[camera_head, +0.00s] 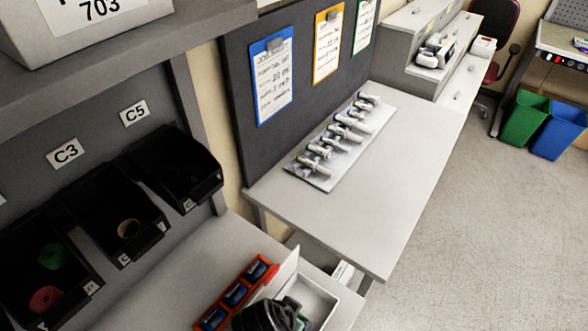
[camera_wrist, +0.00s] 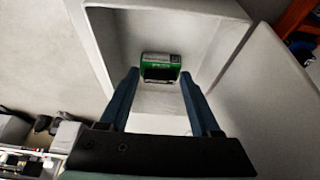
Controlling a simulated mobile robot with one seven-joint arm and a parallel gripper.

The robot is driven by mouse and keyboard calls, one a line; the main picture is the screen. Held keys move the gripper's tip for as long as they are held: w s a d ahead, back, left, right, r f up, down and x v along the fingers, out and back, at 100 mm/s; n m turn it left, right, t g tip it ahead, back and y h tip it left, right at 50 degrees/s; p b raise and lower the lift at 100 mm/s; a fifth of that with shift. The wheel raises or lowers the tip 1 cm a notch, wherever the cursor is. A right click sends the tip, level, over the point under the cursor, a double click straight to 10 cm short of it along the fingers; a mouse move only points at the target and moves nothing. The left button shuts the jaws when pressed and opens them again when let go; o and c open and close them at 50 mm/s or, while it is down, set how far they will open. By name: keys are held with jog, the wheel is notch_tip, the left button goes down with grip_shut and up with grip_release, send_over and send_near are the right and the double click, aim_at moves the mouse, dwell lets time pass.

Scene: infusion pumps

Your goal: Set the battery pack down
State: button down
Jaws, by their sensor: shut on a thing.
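In the wrist view, a battery pack (camera_wrist: 160,62), green with a black front part, sits between the tips of the two dark blue fingers of my gripper (camera_wrist: 158,76). My gripper is shut on it. Behind it is the inside of a light grey, walled tray (camera_wrist: 105,20). I cannot tell whether the pack touches the tray floor. In the head view, the black end of my arm is at the bottom edge, over the white tray (camera_head: 345,306). The fingertips are hidden there.
A red rack (camera_head: 254,264) with several blue blocks stands left of the tray, beside an upright white panel (camera_head: 287,268). Black bins (camera_head: 185,175) line the left shelf. A bench (camera_head: 395,190) holds a board of syringe-like items (camera_head: 335,140); its right side is clear.

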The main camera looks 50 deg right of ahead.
jog(key=shift+c, duration=1.9)
grip_release()
jog(key=shift+f, duration=0.1)
jog(key=v, duration=1.2)
jog(key=shift+b, duration=0.3)
